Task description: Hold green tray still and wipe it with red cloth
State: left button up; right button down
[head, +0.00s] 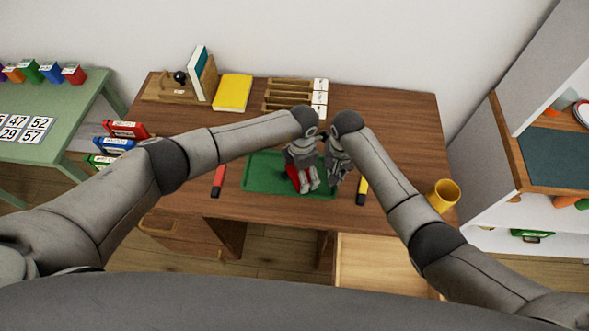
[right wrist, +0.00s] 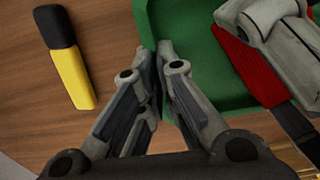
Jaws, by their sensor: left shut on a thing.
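The green tray (head: 262,175) lies flat on the brown desk; its corner and rim also show in the right wrist view (right wrist: 183,22). My left gripper (head: 308,185) points down over the tray's right half, shut on the red cloth (head: 292,174). The cloth is partly hidden by the fingers and also shows in the right wrist view (right wrist: 245,67). My right gripper (right wrist: 168,58) is at the tray's right rim, its fingertips close together there. I cannot tell whether they pinch the rim.
A red marker (head: 219,180) lies left of the tray, a yellow marker (head: 362,189) right of it. A yellow mug (head: 443,196) stands near the desk's right edge. A yellow book (head: 232,92) and wooden organizer (head: 290,97) are at the back.

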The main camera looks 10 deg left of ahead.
aim_at(290, 171)
pick_arm(q)
jog(key=shift+a+f, duration=0.1)
jog(key=shift+a, duration=2.4)
pick_arm(e)
jog(key=shift+d, duration=0.1)
pick_arm(q)
jog(key=shift+a, duration=1.65)
jog(key=shift+d, duration=2.65)
pick_arm(e)
jog(key=shift+a, duration=0.2)
pick_arm(q)
jog(key=shift+d, duration=1.8)
jog(key=shift+a+r, duration=0.1)
jog(key=shift+r, duration=0.35)
jog(key=shift+w+a+r, duration=0.1)
jog(key=shift+r, duration=2.55)
pick_arm(e)
jog(key=shift+d, duration=0.15)
jog(key=c, duration=1.6)
grip_release()
jog(key=shift+o, duration=0.2)
